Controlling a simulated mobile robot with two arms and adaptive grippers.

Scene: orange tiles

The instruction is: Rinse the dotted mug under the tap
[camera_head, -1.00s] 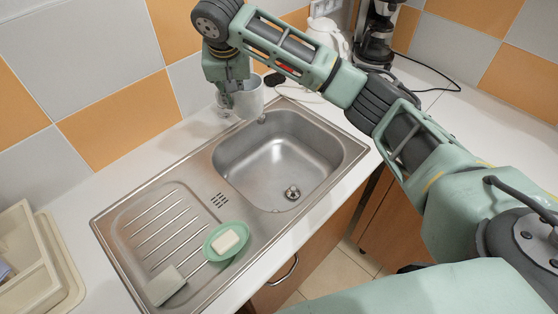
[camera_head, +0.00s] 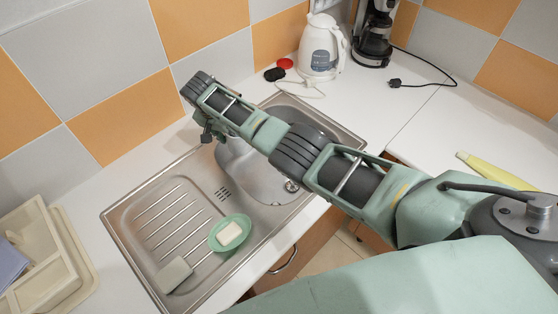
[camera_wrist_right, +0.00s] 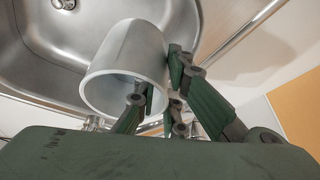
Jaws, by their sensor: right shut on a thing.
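The mug (camera_wrist_right: 128,62) is plain pale grey-white in the right wrist view; no dots show on the side I see. Its open mouth faces the wrist camera. My right gripper (camera_wrist_right: 160,95) is shut on its wall, with one finger inside the mouth and the others outside. In the head view my right gripper (camera_head: 207,132) is over the back left part of the sink basin (camera_head: 262,182), and my arm largely hides the mug. I cannot make out the tap clearly; the arm covers that area. My left gripper is not in view.
A cream rack (camera_head: 40,250) stands at left. A white kettle (camera_head: 318,50) and coffee maker (camera_head: 376,35) stand behind. The right counter is mostly clear.

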